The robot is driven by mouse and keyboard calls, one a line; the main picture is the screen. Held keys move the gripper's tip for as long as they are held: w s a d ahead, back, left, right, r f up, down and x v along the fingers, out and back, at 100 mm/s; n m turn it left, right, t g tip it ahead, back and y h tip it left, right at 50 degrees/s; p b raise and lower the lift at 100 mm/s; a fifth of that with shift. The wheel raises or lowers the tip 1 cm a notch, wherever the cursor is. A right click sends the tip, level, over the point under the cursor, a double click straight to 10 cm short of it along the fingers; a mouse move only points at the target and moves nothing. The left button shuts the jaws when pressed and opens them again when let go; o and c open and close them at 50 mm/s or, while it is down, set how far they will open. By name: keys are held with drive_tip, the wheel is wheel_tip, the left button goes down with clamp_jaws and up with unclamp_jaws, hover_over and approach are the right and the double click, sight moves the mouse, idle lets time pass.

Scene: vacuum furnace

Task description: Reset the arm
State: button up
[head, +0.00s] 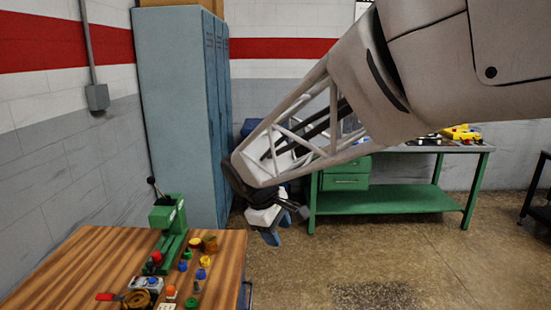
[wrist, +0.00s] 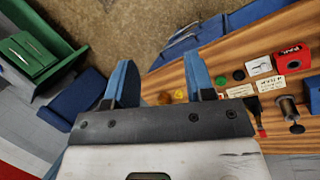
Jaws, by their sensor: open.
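My gripper (head: 272,238) hangs at the end of my arm, in the gap between the wooden table and the green workbench in the head view.
A wooden table (head: 100,250) at lower left bears a green lever press (head: 170,222) and several small coloured parts. A blue locker (head: 180,110) stands behind it. A green workbench (head: 390,200) with drawers stands at the back.

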drive_tip(key=s+d+m+y, duration=0.1)
drive_tip(key=s+d+m, duration=0.5)
drive_tip(key=s+d, duration=0.3)
drive_tip(key=s+d+f+m+y, duration=0.1)
drive_tip(key=s+d+m, duration=0.5)
drive_tip(key=s, duration=1)
drive_tip(key=d+y, duration=0.1)
drive_tip(key=d, duration=0.2)
drive_tip(key=shift+f+t+y, duration=0.15)
drive_tip(key=shift+t+y, duration=0.15)
drive_tip(key=shift+t, duration=0.1)
